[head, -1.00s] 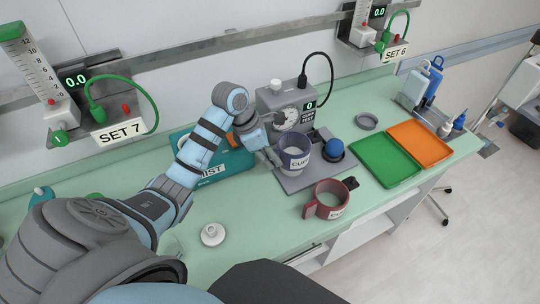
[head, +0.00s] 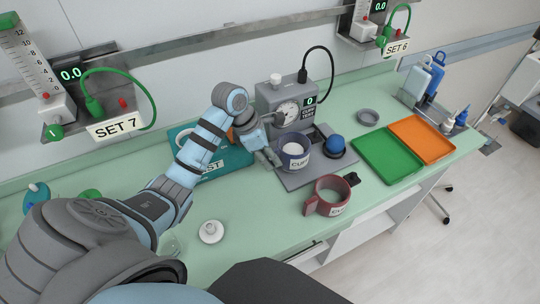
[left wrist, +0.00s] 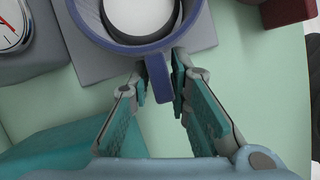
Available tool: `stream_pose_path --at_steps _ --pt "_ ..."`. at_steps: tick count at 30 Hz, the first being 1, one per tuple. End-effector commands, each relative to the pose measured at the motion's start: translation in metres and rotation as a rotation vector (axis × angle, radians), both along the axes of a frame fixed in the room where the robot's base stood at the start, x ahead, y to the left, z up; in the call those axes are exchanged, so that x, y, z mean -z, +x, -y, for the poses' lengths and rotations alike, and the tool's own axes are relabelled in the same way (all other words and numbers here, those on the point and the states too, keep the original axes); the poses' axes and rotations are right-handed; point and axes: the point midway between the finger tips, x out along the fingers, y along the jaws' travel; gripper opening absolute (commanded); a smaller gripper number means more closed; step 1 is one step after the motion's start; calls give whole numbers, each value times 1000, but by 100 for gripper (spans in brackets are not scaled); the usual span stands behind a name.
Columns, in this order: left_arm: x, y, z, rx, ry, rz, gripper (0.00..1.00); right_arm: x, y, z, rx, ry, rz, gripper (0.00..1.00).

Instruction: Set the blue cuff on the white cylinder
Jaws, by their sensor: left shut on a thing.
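The blue cuff (head: 295,163) is a dark blue ring with a white label, on the grey stand of the gauge device. In the left wrist view the cuff (left wrist: 152,46) shows from above with a tab toward me. The white cylinder (head: 294,149) shows inside the ring, and its round white top (left wrist: 138,14) shows in the left wrist view. The cuff surrounds it; whether the cuff rests on the base is hidden. My left gripper (head: 275,159) is shut on the cuff's tab, with a finger (left wrist: 160,76) on each side. My right gripper is not in view.
A red cuff (head: 327,197) with a handle stands in front of the stand (head: 302,180). Green (head: 385,158) and orange (head: 423,141) trays lie to the right.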

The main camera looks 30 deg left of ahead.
Motion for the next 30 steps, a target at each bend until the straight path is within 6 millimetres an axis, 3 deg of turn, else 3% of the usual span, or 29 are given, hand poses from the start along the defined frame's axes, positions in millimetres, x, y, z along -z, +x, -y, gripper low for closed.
stream_pose_path --at_steps 15,30 --pt "20 0 0 0 0 0 0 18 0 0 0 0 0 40" --pt "20 0 0 0 -1 1 0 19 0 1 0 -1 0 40"
